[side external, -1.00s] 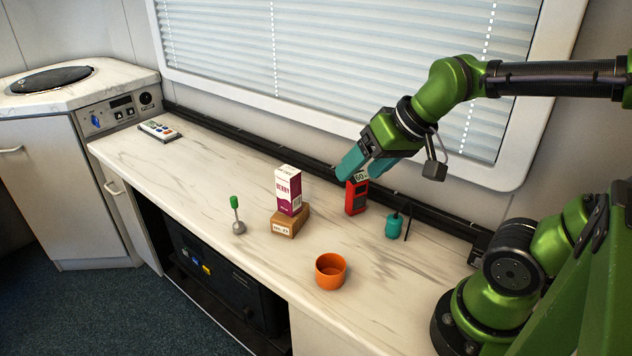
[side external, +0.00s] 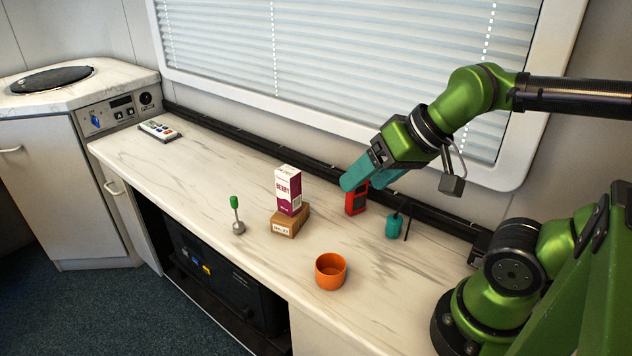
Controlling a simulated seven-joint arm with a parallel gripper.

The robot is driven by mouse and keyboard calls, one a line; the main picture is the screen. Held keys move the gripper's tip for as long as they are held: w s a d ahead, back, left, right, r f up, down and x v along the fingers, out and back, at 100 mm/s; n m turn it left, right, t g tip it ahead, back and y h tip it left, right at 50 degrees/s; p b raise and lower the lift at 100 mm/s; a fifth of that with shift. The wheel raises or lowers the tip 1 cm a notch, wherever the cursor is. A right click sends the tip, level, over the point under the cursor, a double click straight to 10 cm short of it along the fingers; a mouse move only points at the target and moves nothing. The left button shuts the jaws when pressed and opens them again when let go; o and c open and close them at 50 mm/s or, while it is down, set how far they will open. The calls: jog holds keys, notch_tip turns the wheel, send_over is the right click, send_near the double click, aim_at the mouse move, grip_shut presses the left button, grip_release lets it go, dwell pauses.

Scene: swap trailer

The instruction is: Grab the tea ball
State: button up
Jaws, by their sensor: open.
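The tea ball (side external: 238,227) has a silver metal ball and a thin stem with a green handle. It stands upright on the marble-look counter, near the front edge and left of the carton. My gripper (side external: 363,184) has teal fingers and is open. It hangs above the back of the counter, well to the right of the tea ball. The fingers overlap the top of a red device (side external: 356,198) in the picture; I cannot tell if they touch it.
A Berry carton (side external: 288,190) stands on a small cardboard box (side external: 290,221) between my gripper and the tea ball. An orange cup (side external: 330,271) is in front, a teal bottle (side external: 394,226) is at right, a remote (side external: 158,130) is far left. The left counter (side external: 180,170) is clear.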

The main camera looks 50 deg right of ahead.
jog(key=c, duration=0.4)
jog(key=n+g, duration=0.4)
jog(key=n, duration=0.8)
send_near(232, 206)
jog(key=shift+y, duration=0.4)
jog(key=x, duration=0.3)
jog(key=d+x, duration=0.1)
jog(key=x, duration=0.1)
jog(key=shift+f, duration=0.5)
jog(key=shift+w+x, duration=0.15)
jog(key=shift+x, duration=1.15)
jog(key=shift+w+x, duration=0.15)
jog(key=shift+x, duration=1.2)
